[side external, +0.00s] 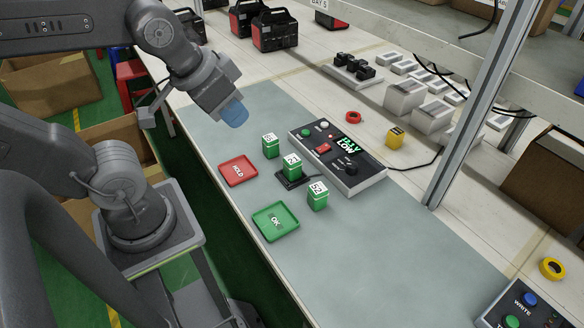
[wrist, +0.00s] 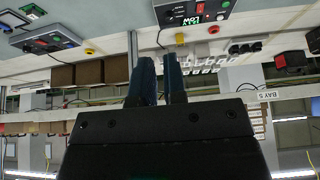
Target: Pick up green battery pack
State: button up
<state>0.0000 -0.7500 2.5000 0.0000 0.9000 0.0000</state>
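Three green battery packs with white tops stand on the grey mat area in the side external view. One pack (side external: 270,149) is by the red tray, one pack (side external: 292,170) sits on a small black cradle (side external: 286,183), and one pack (side external: 317,199), marked 52, is nearest the green tray. The red HOLD tray (side external: 238,171) and green OK tray (side external: 275,223) look empty. My gripper (side external: 236,115) is raised above the mat's far left end, away from the packs. In the wrist view, its blue fingers (wrist: 160,75) have a narrow gap with nothing between them.
A tester box (side external: 338,160) with buttons and a display reading LOW stands right of the packs. A red tape roll (side external: 354,117) and a yellow block (side external: 396,137) lie beyond it. A metal post (side external: 475,110) rises at the right.

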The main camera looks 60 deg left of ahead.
jog(key=o, duration=1.2)
jog(key=shift+c, duration=0.2)
jog(key=n+g, duration=0.6)
jog(key=n, duration=1.2)
send_over(292, 159)
notch_tip(292, 159, down, 18)
notch_tip(292, 159, down, 13)
jog(key=shift+f, duration=0.15)
